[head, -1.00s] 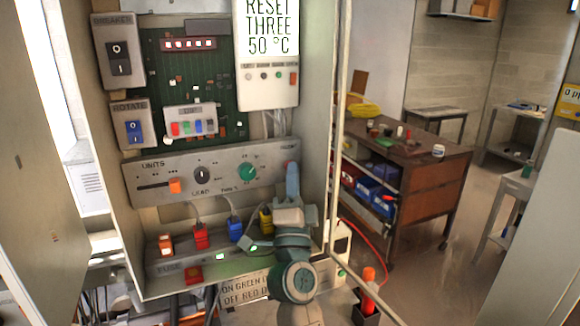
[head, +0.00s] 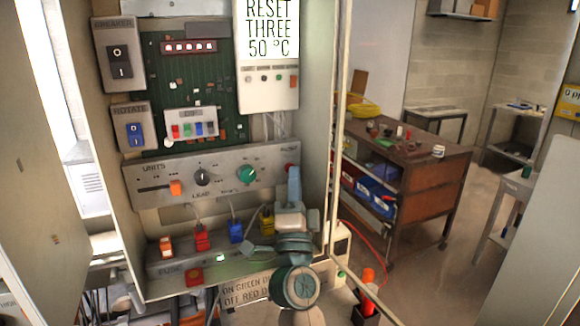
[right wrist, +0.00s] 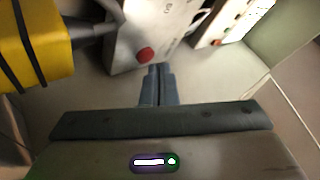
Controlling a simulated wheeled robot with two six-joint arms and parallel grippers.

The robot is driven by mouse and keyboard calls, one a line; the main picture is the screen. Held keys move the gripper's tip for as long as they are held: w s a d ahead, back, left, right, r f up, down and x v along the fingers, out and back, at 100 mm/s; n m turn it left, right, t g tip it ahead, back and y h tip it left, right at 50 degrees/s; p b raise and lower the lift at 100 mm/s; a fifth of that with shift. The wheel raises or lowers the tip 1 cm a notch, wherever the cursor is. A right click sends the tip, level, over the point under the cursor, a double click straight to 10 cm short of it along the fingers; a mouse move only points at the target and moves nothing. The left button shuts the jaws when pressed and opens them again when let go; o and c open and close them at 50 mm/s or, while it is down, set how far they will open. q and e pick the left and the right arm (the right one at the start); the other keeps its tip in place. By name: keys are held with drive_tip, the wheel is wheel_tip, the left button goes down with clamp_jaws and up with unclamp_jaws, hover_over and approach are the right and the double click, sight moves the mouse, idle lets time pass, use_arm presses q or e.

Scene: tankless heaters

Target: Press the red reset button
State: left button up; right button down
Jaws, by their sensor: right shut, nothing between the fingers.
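The red button (head: 288,166) sits at the right end of the grey panel marked UNITS (head: 222,182). It is mostly hidden by my fingertips in the head view. In the right wrist view the red button (right wrist: 146,55) is a round knob on the panel's face, just up and left of my fingertips. My right gripper (head: 294,170) is shut and empty, its blue-grey fingers pointing at the panel. The fingers also show in the right wrist view (right wrist: 158,72); contact with the button cannot be told. My left gripper is out of view.
A yellow plug (head: 266,220) with a cable is close beside my right gripper; it looms at left in the wrist view (right wrist: 35,45). Red and blue plugs stand further left. The white display box (head: 268,85) is above. The cabinet's right wall edge (head: 338,130) is close.

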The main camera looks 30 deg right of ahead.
drive_tip(key=shift+s, duration=0.25)
drive_tip(key=s+p, duration=0.1)
drive_tip(key=s, duration=0.4)
drive_tip(key=shift+a, duration=0.15)
drive_tip(key=shift+f, duration=0.15)
idle(0.5)
drive_tip(key=shift+w, duration=0.15)
